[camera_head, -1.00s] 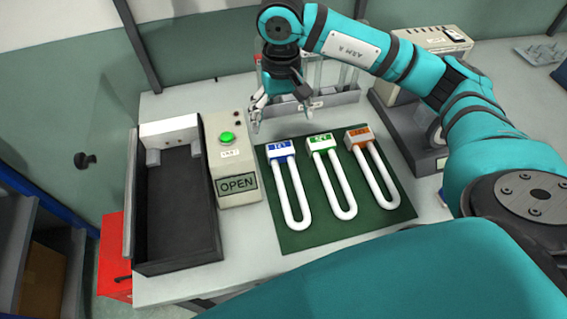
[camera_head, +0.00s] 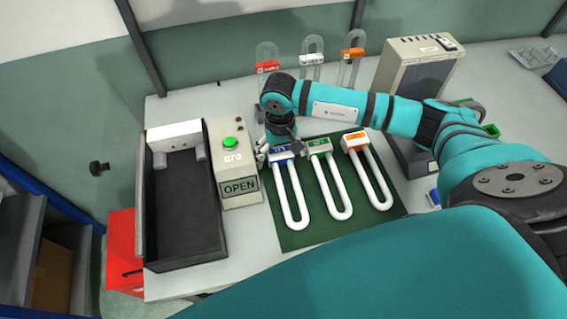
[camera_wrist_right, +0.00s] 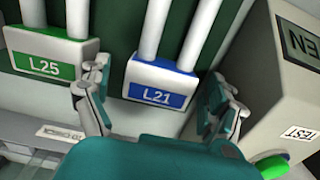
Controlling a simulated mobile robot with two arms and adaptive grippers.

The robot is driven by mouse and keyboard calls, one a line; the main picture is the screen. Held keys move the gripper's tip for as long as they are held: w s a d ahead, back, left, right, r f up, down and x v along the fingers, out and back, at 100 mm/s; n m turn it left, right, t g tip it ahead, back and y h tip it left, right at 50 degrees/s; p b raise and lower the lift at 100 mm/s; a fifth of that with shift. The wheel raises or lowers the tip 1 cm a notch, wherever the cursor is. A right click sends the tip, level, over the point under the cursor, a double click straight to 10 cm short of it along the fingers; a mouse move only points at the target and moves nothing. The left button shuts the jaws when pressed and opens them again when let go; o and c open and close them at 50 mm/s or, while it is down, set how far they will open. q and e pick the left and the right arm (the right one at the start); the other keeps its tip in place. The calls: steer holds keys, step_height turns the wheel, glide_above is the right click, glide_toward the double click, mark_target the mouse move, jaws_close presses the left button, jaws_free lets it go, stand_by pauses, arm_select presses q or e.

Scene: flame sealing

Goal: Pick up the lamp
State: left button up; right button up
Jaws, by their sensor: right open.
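Three U-shaped white lamps lie on a dark green mat (camera_head: 318,222). The blue-labelled lamp (camera_head: 290,200) is on the left, the green-labelled lamp (camera_head: 336,190) in the middle and the orange-labelled lamp (camera_head: 371,175) on the right. My right gripper (camera_head: 277,152) is open over the base of the blue-labelled lamp. In the right wrist view, the blue label reads L21 (camera_wrist_right: 157,95), and the open fingers of my right gripper (camera_wrist_right: 155,105) stand on either side of that base. The green-labelled L25 lamp (camera_wrist_right: 50,68) is close to one finger. My left gripper is not in view.
A control box (camera_head: 229,150) with a green button and an OPEN display stands left of the mat, beside a dark open tray (camera_head: 180,262). More lamps stand upright in a rack behind my arm. A grey machine (camera_head: 418,50) stands at the right.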

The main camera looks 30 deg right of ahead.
steer(key=c, duration=1.4)
